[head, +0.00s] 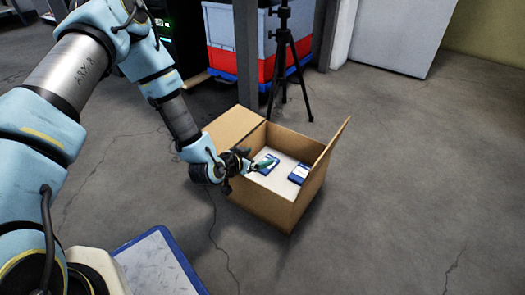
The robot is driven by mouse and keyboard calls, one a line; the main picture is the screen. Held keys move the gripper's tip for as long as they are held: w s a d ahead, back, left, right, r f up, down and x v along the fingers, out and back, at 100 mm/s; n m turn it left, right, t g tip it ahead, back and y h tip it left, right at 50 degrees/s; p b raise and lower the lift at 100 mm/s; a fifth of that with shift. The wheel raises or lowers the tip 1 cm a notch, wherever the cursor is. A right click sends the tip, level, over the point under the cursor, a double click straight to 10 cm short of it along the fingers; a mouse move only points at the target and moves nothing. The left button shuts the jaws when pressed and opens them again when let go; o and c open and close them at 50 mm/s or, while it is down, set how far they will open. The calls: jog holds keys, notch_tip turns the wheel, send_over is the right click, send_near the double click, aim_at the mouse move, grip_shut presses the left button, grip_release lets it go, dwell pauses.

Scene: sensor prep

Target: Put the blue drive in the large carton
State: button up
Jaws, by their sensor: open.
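The large carton (262,203) stands open on the floor, its flaps spread out. Inside it, on a pale bottom, lie two small blue-and-white items. One blue item (273,160) is right by the fingertips of my gripper (268,164); the other blue item (298,173) lies to the right, near the right wall. Which of them is the blue drive I cannot tell at this size. My gripper reaches over the carton's left wall and is open. Its fingers partly cover the left item, and whether they touch it I cannot tell.
A black tripod (284,50) stands behind the carton, next to a grey post (246,55) and a blue-and-red crate (222,62). A blue-rimmed white surface (150,268) is at the lower left. The floor to the right is clear.

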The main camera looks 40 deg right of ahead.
jog(key=p+v, duration=0.3)
jog(key=v, duration=0.5)
jog(key=shift+a+r, duration=0.15)
jog(key=shift+r, duration=0.35)
jog(key=w+a+r+n+t+y+p, duration=0.1)
jog(key=w+a+r+n+y+p, duration=0.25)
jog(key=w+a+r, duration=0.55)
jog(key=w+a+r+n+y+p, duration=0.2)
jog(key=w+a+r+y+p, duration=0.15)
jog(key=w+a+r, duration=0.4)
jog(key=s+a+r+n+y+p, duration=0.1)
jog(key=a+r+n+y, duration=0.1)
jog(key=a+r, duration=0.4)
jog(key=s+a+r+n+y+p, duration=0.15)
jog(key=a+r, duration=0.25)
jog(key=a, duration=0.4)
jog(key=s+a+r+n+g+y+p, duration=0.1)
jog(key=s+a+r+n+g+p, duration=0.1)
jog(key=s+a+r+n, duration=0.5)
notch_tip(320, 180, up, 40)
jog(key=a+m+p, duration=0.2)
jog(key=p, duration=3.6)
jog(key=shift+s, duration=0.35)
jog(key=shift+f, duration=0.2)
jog(key=shift+c, duration=0.3)
